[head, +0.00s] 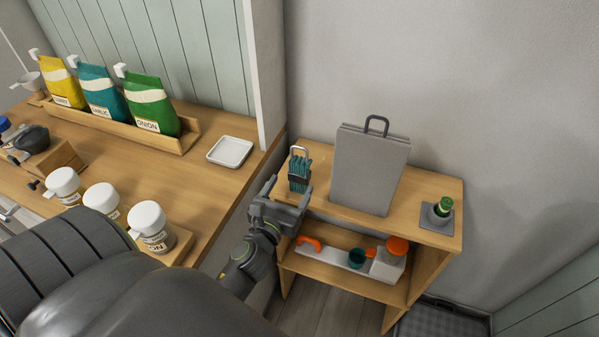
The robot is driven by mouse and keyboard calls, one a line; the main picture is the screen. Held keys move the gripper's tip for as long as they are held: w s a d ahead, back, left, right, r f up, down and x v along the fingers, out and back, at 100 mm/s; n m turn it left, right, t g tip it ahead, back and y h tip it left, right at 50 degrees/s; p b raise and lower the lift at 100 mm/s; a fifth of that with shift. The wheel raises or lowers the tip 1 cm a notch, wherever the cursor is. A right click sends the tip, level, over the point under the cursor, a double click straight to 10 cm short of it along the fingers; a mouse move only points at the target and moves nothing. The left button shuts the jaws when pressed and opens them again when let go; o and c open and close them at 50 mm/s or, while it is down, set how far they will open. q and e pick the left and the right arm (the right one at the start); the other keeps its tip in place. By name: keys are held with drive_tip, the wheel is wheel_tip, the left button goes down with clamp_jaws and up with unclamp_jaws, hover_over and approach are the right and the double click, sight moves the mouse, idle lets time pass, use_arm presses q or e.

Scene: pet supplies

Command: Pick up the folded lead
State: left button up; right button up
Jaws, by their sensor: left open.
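The folded lead (299,172) is a teal bundle with a dark band around it and a pale metal loop on top. It stands upright at the left end of the small wooden shelf's top (325,209). My left gripper (288,192) is open, close in front of the lead's lower part, with its fingers pointing toward it. The lead's base is partly hidden by the gripper, and I cannot tell whether they touch. My right gripper is not in view.
A grey folded panel with a handle (370,168) stands just right of the lead. A green roll in a grey holder (438,213) is farther right. A counter with bags, jars and a white dish (230,151) is left.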

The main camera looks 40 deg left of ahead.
sight(302, 167)
use_arm(q)
drive_tip(key=x, duration=0.8)
drive_tip(key=shift+w+a+f, duration=0.1)
drive_tip(key=shift+w+f, duration=0.25)
drive_tip(key=c, duration=1.1)
